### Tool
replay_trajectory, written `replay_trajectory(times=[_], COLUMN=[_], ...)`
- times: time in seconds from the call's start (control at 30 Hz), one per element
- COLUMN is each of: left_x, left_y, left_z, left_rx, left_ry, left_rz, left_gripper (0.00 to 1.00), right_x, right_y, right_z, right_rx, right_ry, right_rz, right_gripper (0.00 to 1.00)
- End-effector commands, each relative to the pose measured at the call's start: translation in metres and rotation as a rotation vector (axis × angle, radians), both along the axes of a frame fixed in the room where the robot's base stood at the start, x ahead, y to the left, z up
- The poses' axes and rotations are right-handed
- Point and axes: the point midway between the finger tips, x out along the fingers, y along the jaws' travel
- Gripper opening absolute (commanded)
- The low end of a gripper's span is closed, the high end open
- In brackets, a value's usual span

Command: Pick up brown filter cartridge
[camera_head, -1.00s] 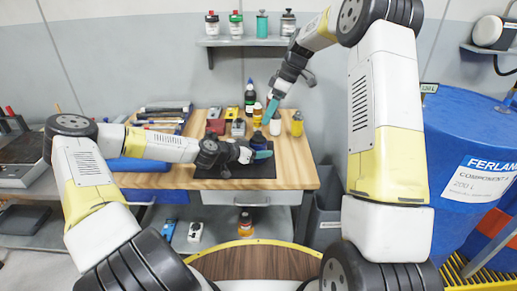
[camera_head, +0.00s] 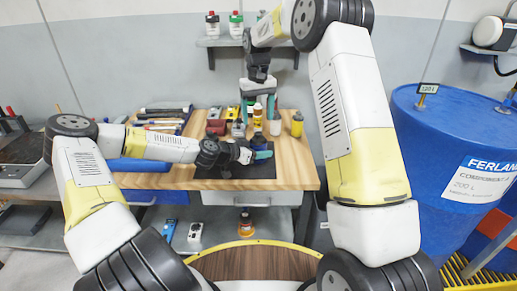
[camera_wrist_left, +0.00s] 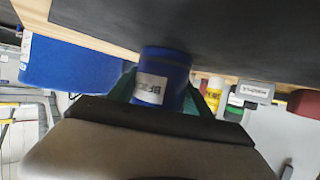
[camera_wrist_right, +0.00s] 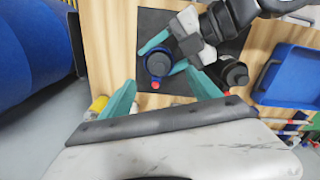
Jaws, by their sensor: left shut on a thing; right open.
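My left gripper (camera_head: 264,153) is low over the dark mat on the workbench. It is shut on a blue cylinder (camera_wrist_left: 165,78) with a white label reading roughly "BF". The cylinder is upside down in the left wrist view and also shows from above in the right wrist view (camera_wrist_right: 158,62). My right gripper (camera_head: 257,115) points down over the bench, open and empty. In the right wrist view its teal fingers (camera_wrist_right: 160,80) frame the blue cylinder below, apart from it. I cannot pick out a brown filter cartridge for certain; an amber bottle (camera_head: 257,116) stands behind.
The dark mat (camera_head: 225,172) lies on the wooden bench (camera_head: 290,175). Yellow (camera_head: 297,124) and white (camera_head: 275,126) containers stand at the back right. A blue tray (camera_wrist_right: 285,75) lies to one side. A blue drum (camera_head: 430,140) stands right of the bench.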

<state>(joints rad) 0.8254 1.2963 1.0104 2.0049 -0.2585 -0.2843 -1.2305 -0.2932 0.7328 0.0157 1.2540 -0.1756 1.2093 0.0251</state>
Motion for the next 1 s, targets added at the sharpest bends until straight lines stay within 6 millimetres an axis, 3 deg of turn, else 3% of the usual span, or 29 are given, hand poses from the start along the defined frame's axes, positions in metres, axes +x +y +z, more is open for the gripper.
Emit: replay_trajectory(times=[0.1,0.33,0.6,0.9,0.93,1.0], left_x=[0.000,0.000,0.000,0.000,0.000,0.000], left_y=[0.000,0.000,0.000,0.000,0.000,0.000], left_z=[0.000,0.000,0.000,0.000,0.000,0.000], left_rx=[0.000,0.000,0.000,0.000,0.000,0.000], left_ry=[-0.002,-0.002,-0.002,-0.002,-0.002,-0.002], left_rz=[0.001,0.001,0.001,0.001,0.001,0.001], left_gripper=[0.09,0.09,0.09,0.09,0.09,0.09], right_x=[-0.001,0.000,0.001,0.002,0.002,0.002], right_y=[-0.001,-0.001,-0.003,-0.002,-0.002,-0.002], right_z=[-0.019,-0.036,-0.074,-0.081,-0.081,-0.081], right_rx=[-0.001,0.000,0.001,0.001,0.001,0.001], right_ry=[0.003,0.001,0.001,-0.001,-0.001,-0.001], right_rz=[0.000,0.000,0.001,0.001,0.001,0.001], right_gripper=[0.72,0.72,0.72,0.72,0.70,0.56])
